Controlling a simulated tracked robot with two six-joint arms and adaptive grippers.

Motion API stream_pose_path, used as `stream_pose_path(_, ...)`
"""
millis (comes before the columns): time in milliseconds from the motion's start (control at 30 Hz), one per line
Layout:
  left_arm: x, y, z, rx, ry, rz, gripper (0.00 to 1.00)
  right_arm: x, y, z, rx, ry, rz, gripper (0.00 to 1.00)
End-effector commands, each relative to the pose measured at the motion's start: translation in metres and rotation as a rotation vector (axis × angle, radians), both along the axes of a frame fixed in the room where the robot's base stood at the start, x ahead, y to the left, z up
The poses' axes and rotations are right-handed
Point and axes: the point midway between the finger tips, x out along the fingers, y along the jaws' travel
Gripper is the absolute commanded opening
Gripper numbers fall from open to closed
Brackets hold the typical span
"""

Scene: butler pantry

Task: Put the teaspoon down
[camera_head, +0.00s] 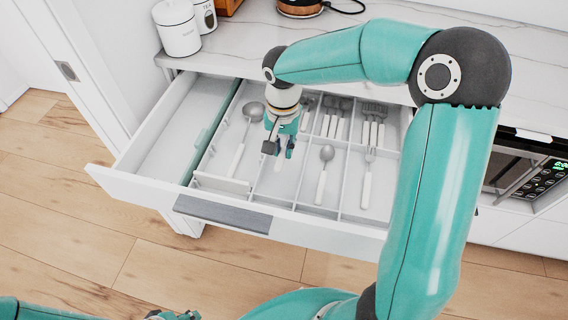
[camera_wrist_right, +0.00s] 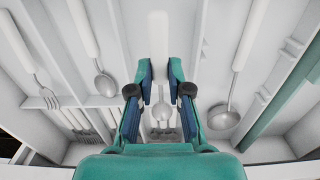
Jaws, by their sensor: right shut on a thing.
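The teaspoon has a white handle (camera_wrist_right: 158,40) and a grey metal bowl (camera_wrist_right: 161,111). My right gripper (camera_head: 278,150) is shut on it, with one finger on each side, as the right wrist view (camera_wrist_right: 160,94) shows. It is over a narrow compartment of the open white drawer (camera_head: 135,188), between the ladle's compartment and another spoon's. In the head view the gripper hides most of the teaspoon. I cannot tell whether it touches the compartment floor. My left gripper (camera_head: 173,315) shows only in part at the bottom edge, and its fingers are not clear.
A ladle (camera_head: 251,113) lies in the compartment to the left, and a spoon (camera_head: 326,155) to the right. Several forks (camera_head: 374,112) lie farther right. Thin dividers separate the compartments. White canisters (camera_head: 178,28) stand on the counter (camera_head: 350,22). A microwave (camera_head: 530,177) is at right.

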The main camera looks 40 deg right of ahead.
Motion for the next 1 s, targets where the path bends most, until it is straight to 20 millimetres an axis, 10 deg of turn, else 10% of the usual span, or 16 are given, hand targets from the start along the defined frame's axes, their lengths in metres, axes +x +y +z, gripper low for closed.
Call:
stream_pose_path(567, 0.000, 0.000, -0.004, 0.000, -0.001, 0.000, 0.40, 0.000, 0.001, -0.067, 0.000, 0.001, 0.003, 0.00)
stream_pose_path(967, 0.000, 0.000, -0.007, 0.000, -0.001, 0.000, 0.40, 0.001, 0.001, -0.074, 0.000, -0.001, 0.003, 0.00)
stream_pose_path(1000, 0.000, 0.000, -0.006, 0.000, 0.000, 0.000, 0.40, 0.001, 0.001, -0.073, 0.000, -0.001, 0.003, 0.23)
